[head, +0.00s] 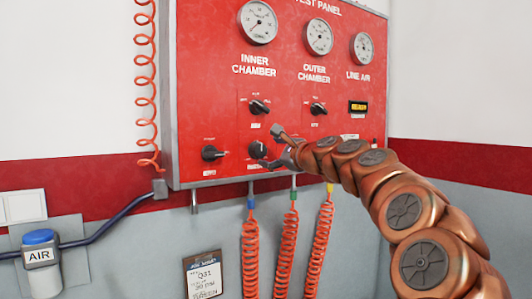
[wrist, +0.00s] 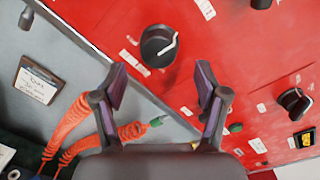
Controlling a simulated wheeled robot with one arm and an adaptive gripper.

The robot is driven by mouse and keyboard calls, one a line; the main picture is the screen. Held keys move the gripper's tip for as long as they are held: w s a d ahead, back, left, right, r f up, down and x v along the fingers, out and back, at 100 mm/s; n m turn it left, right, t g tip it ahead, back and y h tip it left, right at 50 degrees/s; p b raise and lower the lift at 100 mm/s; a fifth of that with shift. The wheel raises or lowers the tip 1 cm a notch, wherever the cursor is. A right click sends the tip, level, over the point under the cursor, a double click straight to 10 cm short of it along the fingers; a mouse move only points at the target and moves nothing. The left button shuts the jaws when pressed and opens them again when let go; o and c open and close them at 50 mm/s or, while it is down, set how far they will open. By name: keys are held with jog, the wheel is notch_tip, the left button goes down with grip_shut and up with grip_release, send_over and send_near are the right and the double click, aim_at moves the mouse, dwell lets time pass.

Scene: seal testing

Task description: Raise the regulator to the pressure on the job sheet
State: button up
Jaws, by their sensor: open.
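My gripper (head: 273,148) is open at the red test panel (head: 215,60), its fingers either side of the line to a round black knob (head: 257,149). This knob looks like the regulator, but its label is too small to read. In the wrist view, the knob (wrist: 156,46) with its white pointer line lies just beyond my open, empty fingertips (wrist: 160,80), apart from them. The job sheet (head: 203,277) hangs on the grey wall below the panel; its figures are too blurred to read surely. The gauges (head: 258,22) sit along the panel's top.
Other black knobs (head: 213,153) and switches (head: 259,107) sit close around the round knob. A small amber display (head: 357,107) is at the right. Orange coiled hoses (head: 250,245) hang below the panel. A blue-capped AIR fitting (head: 39,250) is at the left.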

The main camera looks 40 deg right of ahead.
jog(key=s, duration=0.7)
jog(key=shift+s, duration=0.25)
jog(key=shift+r, duration=0.1)
dwell(1.1)
